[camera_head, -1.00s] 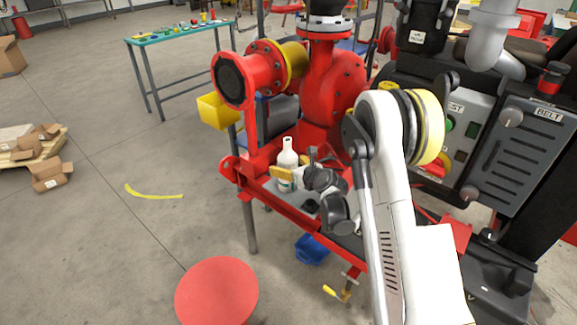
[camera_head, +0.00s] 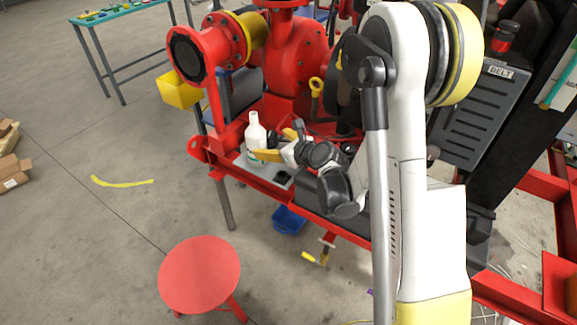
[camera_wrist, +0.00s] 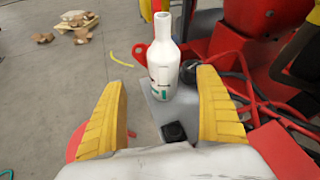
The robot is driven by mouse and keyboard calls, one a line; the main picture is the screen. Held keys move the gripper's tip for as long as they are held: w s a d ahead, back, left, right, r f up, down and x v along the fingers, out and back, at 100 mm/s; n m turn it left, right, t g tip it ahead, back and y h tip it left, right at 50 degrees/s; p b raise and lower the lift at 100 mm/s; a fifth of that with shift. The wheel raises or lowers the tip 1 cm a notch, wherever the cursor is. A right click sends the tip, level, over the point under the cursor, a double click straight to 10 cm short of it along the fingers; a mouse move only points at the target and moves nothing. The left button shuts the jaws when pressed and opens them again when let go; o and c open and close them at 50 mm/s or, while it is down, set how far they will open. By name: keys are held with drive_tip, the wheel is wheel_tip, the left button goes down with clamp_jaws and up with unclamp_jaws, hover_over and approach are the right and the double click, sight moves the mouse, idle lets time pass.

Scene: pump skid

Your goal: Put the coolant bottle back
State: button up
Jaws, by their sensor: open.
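The coolant bottle (camera_head: 255,135) is white with a narrow neck and a label with green on it. It stands upright on a grey plate (camera_wrist: 149,117) on the red skid frame. In the wrist view the bottle (camera_wrist: 163,62) is ahead of my gripper (camera_wrist: 163,85), between the lines of its two yellow fingers. The fingers are spread wide and hold nothing. In the head view my gripper (camera_head: 277,146) is right beside the bottle, and one finger partly overlaps its lower part.
A small black block (camera_wrist: 174,132) lies on the plate nearer to me. Red hoses (camera_wrist: 265,100) run on the right. The red pump (camera_head: 295,55) rises behind the bottle. A red stool (camera_head: 200,273) stands on the floor in front, and a blue bin (camera_head: 289,219) is below the skid.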

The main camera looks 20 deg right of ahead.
drive_tip(key=s+a+r+n+g+h, duration=0.1)
drive_tip(key=s+a+r+n+g, duration=0.3)
drive_tip(key=s+r+n, duration=0.95)
drive_tip(key=s+d+f+n+g+h, duration=0.1)
drive_tip(key=s+n+h, duration=0.1)
drive_tip(key=s+n, duration=1.5)
drive_tip(key=shift+g+h, duration=0.3)
drive_tip(key=shift+h, duration=0.1)
drive_tip(key=shift+d+n, duration=0.15)
drive_tip(key=shift+n, duration=0.1)
